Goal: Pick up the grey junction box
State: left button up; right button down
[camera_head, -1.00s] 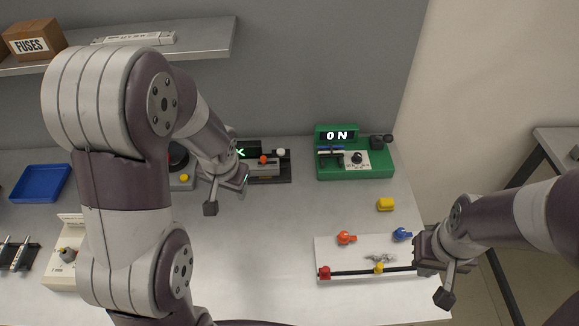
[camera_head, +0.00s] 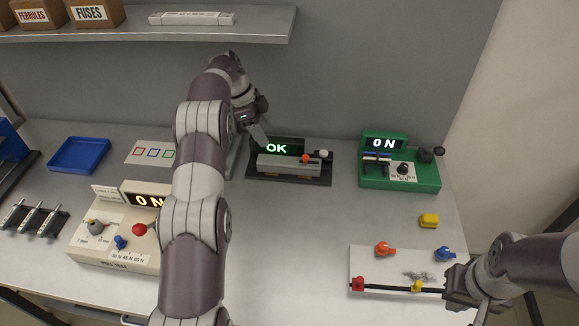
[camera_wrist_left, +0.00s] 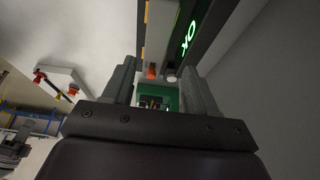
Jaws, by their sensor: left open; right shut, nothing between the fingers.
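No part is clearly recognisable as the grey junction box. A long grey block (camera_head: 288,166) sits in a dark fixture (camera_head: 318,180) under a green "OK" display, and I cannot tell whether it is the box. My left gripper (camera_head: 262,130) is open and empty, above and just left of that display. In the left wrist view my two fingers (camera_wrist_left: 158,85) stand apart, with the fixture beyond them at the top. My right gripper (camera_head: 458,292) is shut and empty, at the right end of the white board (camera_head: 375,262). My left arm hides part of the bench.
A green tester (camera_head: 405,180) reading "ON" stands right of the fixture, with a yellow block (camera_head: 429,221) in front. A blue tray (camera_head: 79,155) and a beige test unit (camera_head: 115,255) lie left. A shelf (camera_head: 250,25) overhangs the back. Mid-bench is clear.

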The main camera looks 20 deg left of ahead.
aim_at(278, 159)
pick_arm(q)
jog(key=p+x, duration=0.1)
jog(key=x, duration=0.6)
jog(key=p+x, duration=0.1)
jog(key=x, duration=0.3)
jog(key=shift+s+f+p, duration=0.25)
jog(key=shift+f+p, duration=0.05)
jog(key=shift+f, duration=0.35)
jog(key=shift+r, duration=0.1)
jog(key=c, duration=0.9)
